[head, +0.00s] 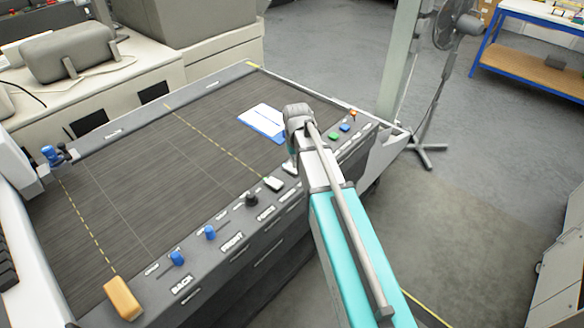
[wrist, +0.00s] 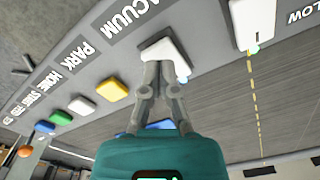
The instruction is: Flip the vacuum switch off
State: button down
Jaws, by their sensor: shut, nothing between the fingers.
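The vacuum switch is a white rocker (wrist: 166,56) below the label VACUUM (wrist: 130,15) in the wrist view. My gripper (wrist: 160,68) is shut and empty, with its fingertips at the rocker's lower edge. I cannot tell whether they touch it. The fingers cover part of the rocker, and its tilt is not clear. In the head view my gripper (head: 291,163) is low over the panel's front strip, mostly hidden by my arm. A white piece of the switch (head: 289,169) shows beside it there.
Another white switch (wrist: 251,24) sits to the right, its label ending in LOW. Yellow (wrist: 112,90), white (wrist: 82,106), green (wrist: 62,118) and blue (wrist: 45,127) buttons run left.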

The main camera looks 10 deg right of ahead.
jog(key=shift+f+b, duration=0.85)
dwell(0.7)
jog(key=shift+r, duration=0.1)
jog(key=shift+r+p, duration=3.45)
jog(key=shift+p, duration=0.1)
jog(key=s+m, duration=0.1)
jog(key=s, duration=1.5)
jog(key=shift+f, duration=0.15)
